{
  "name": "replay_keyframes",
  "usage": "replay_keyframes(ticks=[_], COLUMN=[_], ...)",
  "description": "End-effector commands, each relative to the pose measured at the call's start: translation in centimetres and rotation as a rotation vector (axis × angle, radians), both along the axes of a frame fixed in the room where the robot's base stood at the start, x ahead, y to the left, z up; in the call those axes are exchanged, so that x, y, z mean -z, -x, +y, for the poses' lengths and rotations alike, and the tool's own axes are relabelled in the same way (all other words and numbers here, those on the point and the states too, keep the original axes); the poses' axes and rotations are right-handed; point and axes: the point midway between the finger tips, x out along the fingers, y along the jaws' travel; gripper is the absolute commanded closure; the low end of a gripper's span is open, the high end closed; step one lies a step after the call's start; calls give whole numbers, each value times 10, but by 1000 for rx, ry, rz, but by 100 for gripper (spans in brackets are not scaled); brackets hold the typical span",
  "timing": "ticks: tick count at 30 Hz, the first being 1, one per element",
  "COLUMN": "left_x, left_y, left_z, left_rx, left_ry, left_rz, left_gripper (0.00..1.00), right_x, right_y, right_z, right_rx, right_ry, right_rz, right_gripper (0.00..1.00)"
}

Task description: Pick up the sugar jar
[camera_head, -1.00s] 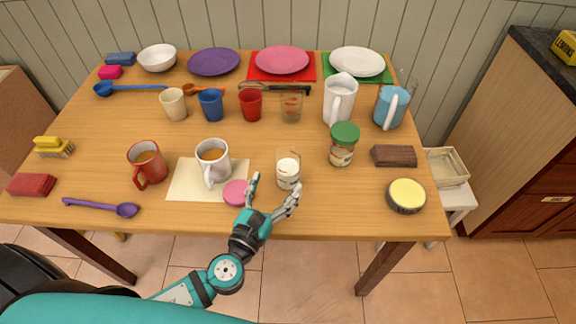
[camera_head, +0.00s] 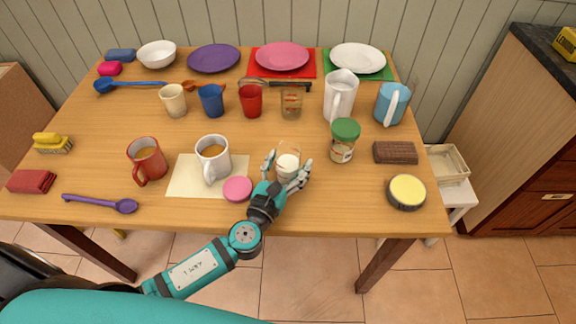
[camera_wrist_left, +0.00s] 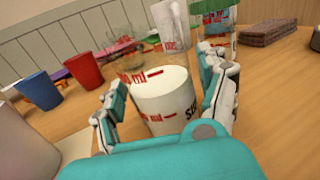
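The sugar jar (camera_head: 288,166) is a clear glass with white contents, standing upright near the table's front edge. In the left wrist view the sugar jar (camera_wrist_left: 165,100) shows red millilitre marks and part of a dark label starting with "SU". My left gripper (camera_head: 287,170) is open, with its fingers on either side of the jar. In the left wrist view the left gripper (camera_wrist_left: 165,98) seems to leave small gaps at both sides, though contact on the right is hard to judge. A pink round lid (camera_head: 237,189) lies left of the gripper. My right gripper is not in view.
A white mug (camera_head: 212,155) stands on a cream mat (camera_head: 180,187) to the left. A green-lidded jar (camera_head: 343,141) stands to the right, with a yellow-topped round tin (camera_head: 406,192) farther right. Cups and a measuring glass (camera_head: 291,102) stand behind. The table front right of the jar is clear.

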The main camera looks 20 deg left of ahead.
Motion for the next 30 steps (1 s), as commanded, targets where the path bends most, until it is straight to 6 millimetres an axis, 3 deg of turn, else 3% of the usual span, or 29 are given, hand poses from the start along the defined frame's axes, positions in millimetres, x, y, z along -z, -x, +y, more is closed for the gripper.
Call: replay_keyframes(ticks=[2,13,23,30], left_x=[0,0,-6,-33], left_y=[0,0,0,0], left_z=[0,0,0,0], left_rx=[0,0,0,1], left_ry=[0,0,0,2], left_rz=[0,0,-3,-5], left_gripper=[38,86,86,86], right_x=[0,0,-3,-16], right_y=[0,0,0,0], right_z=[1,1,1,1], right_rx=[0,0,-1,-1], right_ry=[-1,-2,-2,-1], right_rz=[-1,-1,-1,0], right_gripper=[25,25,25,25])
